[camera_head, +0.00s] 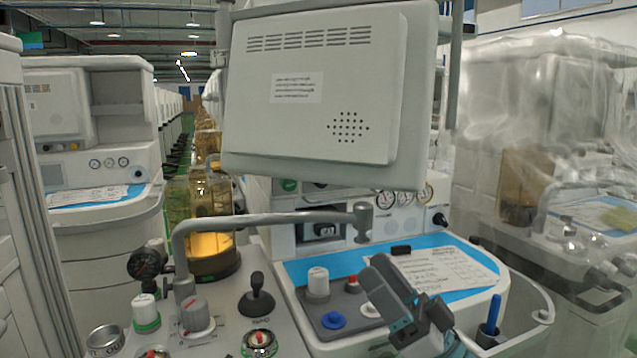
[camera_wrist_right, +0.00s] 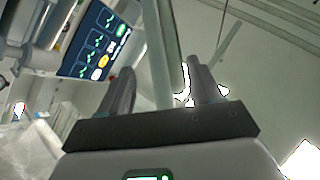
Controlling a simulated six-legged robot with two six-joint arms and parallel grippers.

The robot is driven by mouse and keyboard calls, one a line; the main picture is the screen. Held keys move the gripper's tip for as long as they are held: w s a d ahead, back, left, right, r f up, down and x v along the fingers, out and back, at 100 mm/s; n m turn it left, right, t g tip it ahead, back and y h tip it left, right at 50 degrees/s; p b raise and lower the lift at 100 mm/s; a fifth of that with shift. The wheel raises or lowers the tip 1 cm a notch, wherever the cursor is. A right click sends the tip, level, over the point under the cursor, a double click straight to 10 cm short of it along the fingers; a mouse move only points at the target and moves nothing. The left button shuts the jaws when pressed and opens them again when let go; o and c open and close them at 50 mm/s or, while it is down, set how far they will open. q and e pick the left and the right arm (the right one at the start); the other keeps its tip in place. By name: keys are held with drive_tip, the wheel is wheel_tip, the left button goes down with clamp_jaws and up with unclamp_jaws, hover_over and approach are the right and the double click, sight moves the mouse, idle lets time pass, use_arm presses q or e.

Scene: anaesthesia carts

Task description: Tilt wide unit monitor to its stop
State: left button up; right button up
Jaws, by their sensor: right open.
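The large monitor (camera_head: 310,90) hangs at the top middle of the head view, its pale back panel with vent slots and a label towards me. Its screen side is hidden there. My right gripper (camera_head: 398,288) is below and right of it, above the cart top and apart from the monitor. In the right wrist view the two fingers (camera_wrist_right: 163,80) stand apart with a grey bar or edge (camera_wrist_right: 162,45) showing between them; whether it lies between the jaws or behind cannot be told. A lit screen (camera_wrist_right: 95,40) shows at upper left there; whose it is is unclear. My left gripper is not in view.
A bent grey tube (camera_head: 270,217) crosses below the monitor. An amber canister (camera_head: 210,245), knobs and a black lever (camera_head: 257,295) crowd the cart. A blue mat with a paper (camera_head: 440,272) lies at right. A plastic-covered cart (camera_head: 560,130) stands far right.

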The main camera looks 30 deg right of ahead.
drive_tip(key=shift+h, duration=0.4)
drive_tip(key=p+x, duration=0.1)
drive_tip(key=x, duration=0.9)
drive_tip(key=d+p+x, duration=0.1)
drive_tip(key=x, duration=0.5)
drive_tip(key=shift+d+r+p, duration=0.1)
drive_tip(key=shift+p, duration=0.2)
drive_tip(key=shift+c, duration=0.3)
